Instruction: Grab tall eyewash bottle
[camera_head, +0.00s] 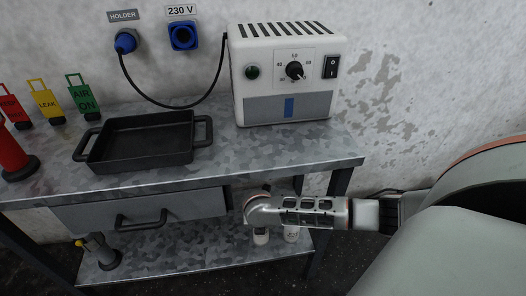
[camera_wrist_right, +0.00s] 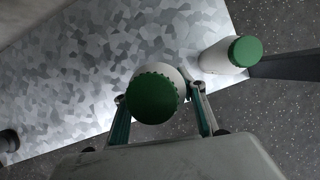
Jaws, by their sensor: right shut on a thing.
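A white bottle with a ribbed green cap (camera_wrist_right: 155,98) stands between the fingers of my right gripper (camera_wrist_right: 162,112) in the right wrist view. The fingers are shut on it, one on each side below the cap. Its cap looks larger and nearer than that of a second white bottle with a green cap (camera_wrist_right: 226,54), which is apart to the right. My left gripper is not in view.
The metal lower shelf (camera_head: 190,248) lies under a tabletop (camera_head: 225,160) with a closed drawer (camera_head: 140,211). A table leg (camera_head: 326,222) stands right of the bottles. A grey and yellow item (camera_head: 101,252) stands at the shelf's left. A black tray (camera_head: 145,140) and white device (camera_head: 290,72) are above.

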